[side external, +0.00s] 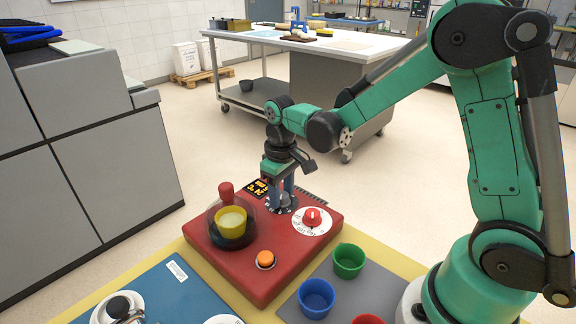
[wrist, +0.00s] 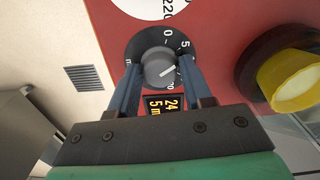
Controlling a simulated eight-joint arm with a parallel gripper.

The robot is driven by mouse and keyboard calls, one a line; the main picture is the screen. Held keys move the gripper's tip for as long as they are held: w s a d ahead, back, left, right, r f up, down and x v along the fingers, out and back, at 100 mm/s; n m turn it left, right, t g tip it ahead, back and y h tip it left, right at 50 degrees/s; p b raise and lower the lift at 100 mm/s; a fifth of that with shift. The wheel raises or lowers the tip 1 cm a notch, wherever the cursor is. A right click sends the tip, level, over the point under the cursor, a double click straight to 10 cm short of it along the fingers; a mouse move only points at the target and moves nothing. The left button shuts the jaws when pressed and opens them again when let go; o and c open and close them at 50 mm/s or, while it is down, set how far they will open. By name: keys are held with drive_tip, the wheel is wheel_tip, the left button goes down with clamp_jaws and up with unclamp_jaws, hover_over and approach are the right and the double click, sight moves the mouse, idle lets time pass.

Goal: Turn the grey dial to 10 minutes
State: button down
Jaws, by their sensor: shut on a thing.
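The grey dial (wrist: 156,62) sits on a dark round scale marked 0 and 5, with more figures partly hidden, on the red panel (side external: 212,252). My gripper (wrist: 159,69) is shut on the dial, one blue-grey finger on each side. The dial's white mark points right, past the 5; the figure below it is partly covered by a finger. A small display (wrist: 165,105) beside the dial shows 24 and 5 m in yellow. In the side view my gripper (side external: 283,201) points straight down at the dial's dark scale, and the knob is hidden between the fingers.
A red dial (side external: 313,216) on a white scale is close to the right of my gripper. An orange button (side external: 265,260) is in front. Green (side external: 348,261) and blue (side external: 316,298) cups stand nearer.

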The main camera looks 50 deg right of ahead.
drive_tip(key=m, duration=0.6)
drive_tip(key=shift+m, duration=0.3)
idle(0.4)
drive_tip(key=shift+c, duration=1.9)
unclamp_jaws()
drive_tip(key=shift+r, duration=0.1)
drive_tip(key=shift+r, duration=2.7)
drive_tip(key=s+a+r+n+t, duration=0.1)
drive_tip(key=s+r+n+t, duration=0.1)
drive_tip(key=s+r+t, duration=0.1)
drive_tip(key=n+t, duration=0.3)
drive_tip(key=t, duration=0.1)
approach(282, 194)
drive_tip(key=s+a+r, duration=0.2)
drive_tip(key=shift+s+a, duration=0.15)
drive_tip(key=shift+a, duration=0.15)
